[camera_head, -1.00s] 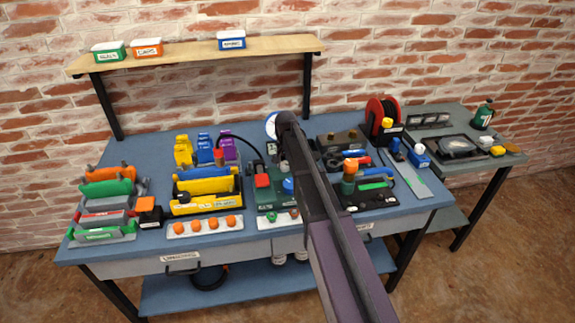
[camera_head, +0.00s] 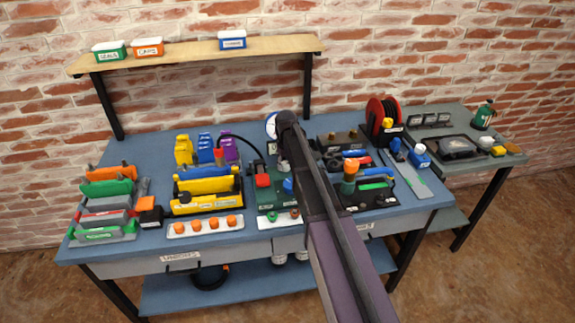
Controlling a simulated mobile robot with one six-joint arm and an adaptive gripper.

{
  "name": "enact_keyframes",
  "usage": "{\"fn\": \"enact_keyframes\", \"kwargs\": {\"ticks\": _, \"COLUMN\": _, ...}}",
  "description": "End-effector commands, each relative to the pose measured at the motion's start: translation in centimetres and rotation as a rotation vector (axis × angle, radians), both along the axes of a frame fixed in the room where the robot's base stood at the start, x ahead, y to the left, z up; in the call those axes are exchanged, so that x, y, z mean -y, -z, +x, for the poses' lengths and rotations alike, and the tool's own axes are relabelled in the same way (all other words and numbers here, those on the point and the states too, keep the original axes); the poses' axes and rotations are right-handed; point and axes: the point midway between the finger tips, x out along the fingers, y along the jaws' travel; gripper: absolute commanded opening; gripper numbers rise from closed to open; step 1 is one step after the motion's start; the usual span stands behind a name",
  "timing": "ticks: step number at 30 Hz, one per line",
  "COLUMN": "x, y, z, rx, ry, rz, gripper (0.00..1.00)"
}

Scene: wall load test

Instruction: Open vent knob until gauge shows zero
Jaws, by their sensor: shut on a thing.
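My gripper (camera_head: 285,172) points down from the end of my arm and is shut on the blue knob. The fingers are small and partly hidden by my arm.
A yellow pump-like unit (camera_head: 205,187) stands left of the block, with a black hose (camera_head: 243,144) arching over. A tray of orange caps (camera_head: 204,225) lies in front. A black tool holder (camera_head: 374,193) with an orange-topped bottle (camera_head: 349,176) stands close right of my arm.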

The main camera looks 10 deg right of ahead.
Motion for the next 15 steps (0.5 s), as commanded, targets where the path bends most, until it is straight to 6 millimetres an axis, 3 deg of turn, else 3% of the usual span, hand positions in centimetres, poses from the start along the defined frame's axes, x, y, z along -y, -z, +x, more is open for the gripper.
{"fn": "enact_keyframes", "kwargs": {"ticks": 15, "x": 0.07, "y": 0.03, "z": -0.42, "rx": -0.008, "ry": -0.075, "rz": -0.001, "gripper": 0.03}}
